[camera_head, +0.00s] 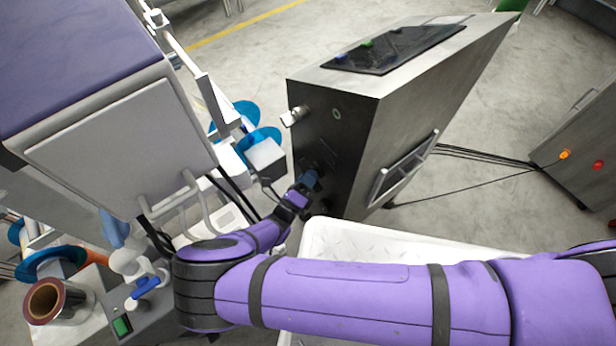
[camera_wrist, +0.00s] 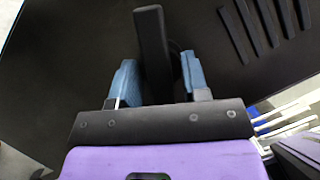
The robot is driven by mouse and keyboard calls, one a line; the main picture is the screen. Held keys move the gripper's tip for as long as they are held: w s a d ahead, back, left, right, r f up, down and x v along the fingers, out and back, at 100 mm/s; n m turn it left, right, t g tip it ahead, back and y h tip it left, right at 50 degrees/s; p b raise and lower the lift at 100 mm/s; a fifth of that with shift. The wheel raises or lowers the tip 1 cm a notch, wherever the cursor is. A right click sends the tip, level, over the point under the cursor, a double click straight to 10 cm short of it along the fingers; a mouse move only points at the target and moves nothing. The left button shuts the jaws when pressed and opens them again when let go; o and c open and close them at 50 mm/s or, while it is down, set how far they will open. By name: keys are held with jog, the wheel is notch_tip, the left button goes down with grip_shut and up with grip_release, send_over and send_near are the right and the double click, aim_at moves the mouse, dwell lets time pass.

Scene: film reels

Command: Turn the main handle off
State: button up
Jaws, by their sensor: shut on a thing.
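The main handle (camera_wrist: 150,45) is a black bar that stands out from the dark face of a metal cabinet (camera_head: 352,140). In the wrist view it lies nearly upright in the picture between my two blue fingertips. My gripper (camera_wrist: 157,75) is shut on it; it also shows in the head view (camera_head: 311,179), low on the cabinet's dark front. A dark gap shows beside the handle near the right finger. In the head view the handle is too small and dark to make out clearly.
A silver knob (camera_head: 293,116) juts from the same face above my gripper. A white tray (camera_head: 330,232) lies below my forearm. A machine with a grey panel (camera_head: 120,135) and blue reels stands close on the left. Black cables (camera_head: 480,152) cross the floor at right.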

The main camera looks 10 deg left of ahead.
jog(key=m+h, duration=0.2)
jog(key=m, duration=0.2)
jog(key=m+h, duration=0.1)
jog(key=m, duration=0.3)
jog(key=shift+f+h, duration=0.1)
jog(key=shift+h, duration=0.3)
jog(key=m+h, duration=0.1)
jog(key=m, duration=0.2)
jog(key=m+g+h, duration=0.1)
jog(key=m, duration=0.2)
jog(key=m+h, duration=0.1)
jog(key=m, duration=0.1)
jog(key=shift+a+m+g+h, duration=0.15)
jog(key=shift+m+g+h, duration=0.15)
jog(key=shift+m+h, duration=0.1)
jog(key=o, duration=0.6)
jog(key=shift+w, duration=0.1)
jog(key=shift+c, duration=0.2)
jog(key=v, duration=0.7)
jog(key=shift+a, duration=0.15)
jog(key=shift+s+f, duration=0.1)
jog(key=shift+s, duration=0.15)
